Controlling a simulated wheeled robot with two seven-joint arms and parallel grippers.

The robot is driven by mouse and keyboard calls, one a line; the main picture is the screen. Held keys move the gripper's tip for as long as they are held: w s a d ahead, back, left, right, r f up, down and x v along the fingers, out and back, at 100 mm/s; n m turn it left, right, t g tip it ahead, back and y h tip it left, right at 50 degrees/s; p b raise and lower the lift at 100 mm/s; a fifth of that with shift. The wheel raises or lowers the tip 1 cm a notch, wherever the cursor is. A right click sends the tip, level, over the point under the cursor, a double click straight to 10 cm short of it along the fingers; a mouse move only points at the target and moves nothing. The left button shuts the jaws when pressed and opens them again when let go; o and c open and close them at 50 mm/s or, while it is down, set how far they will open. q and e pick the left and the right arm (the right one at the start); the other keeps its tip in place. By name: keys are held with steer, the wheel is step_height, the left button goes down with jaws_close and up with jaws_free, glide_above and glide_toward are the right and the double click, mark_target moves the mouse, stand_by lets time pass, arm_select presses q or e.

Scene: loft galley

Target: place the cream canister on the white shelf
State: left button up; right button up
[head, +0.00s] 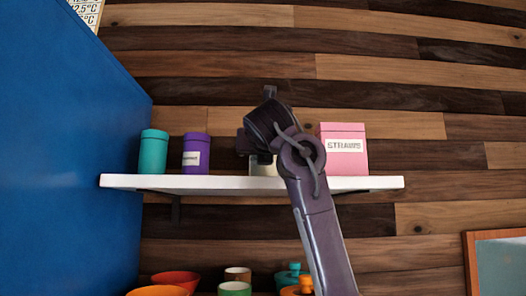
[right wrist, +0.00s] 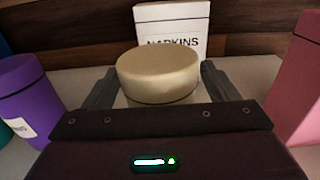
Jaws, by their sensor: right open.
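The cream canister (right wrist: 158,75) is between the two fingers of my right gripper (right wrist: 157,70) in the right wrist view. The fingers are apart, one on each side below its lid, and the gripper is open. The canister's lower part is hidden by the gripper body. In the head view my right gripper (head: 262,157) is over the middle of the white shelf (head: 225,183). A pale patch shows under it at shelf level; I cannot tell whether it is the canister or a box behind. My left gripper is not in view.
On the shelf, a teal canister (head: 153,152) and a purple canister (head: 196,150) stand left, and a pink straws box (head: 343,150) right. A white napkins box (right wrist: 172,28) stands behind the cream canister. A blue panel (head: 65,150) rises at left. Several bowls and cups sit below.

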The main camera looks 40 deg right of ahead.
steer(key=shift+s+a+f+b, duration=0.1)
steer(key=shift+s+a+b, duration=0.1)
steer(key=shift+b, duration=0.1)
steer(key=b+v, duration=0.3)
steer(key=v, duration=0.3)
steer(key=shift+s+a, duration=0.15)
steer(key=shift+a, duration=0.05)
steer(key=shift+s+a+b, duration=0.25)
steer(key=shift+s+b, duration=0.1)
steer(key=shift+s, duration=0.05)
steer(key=shift+w+d, duration=0.15)
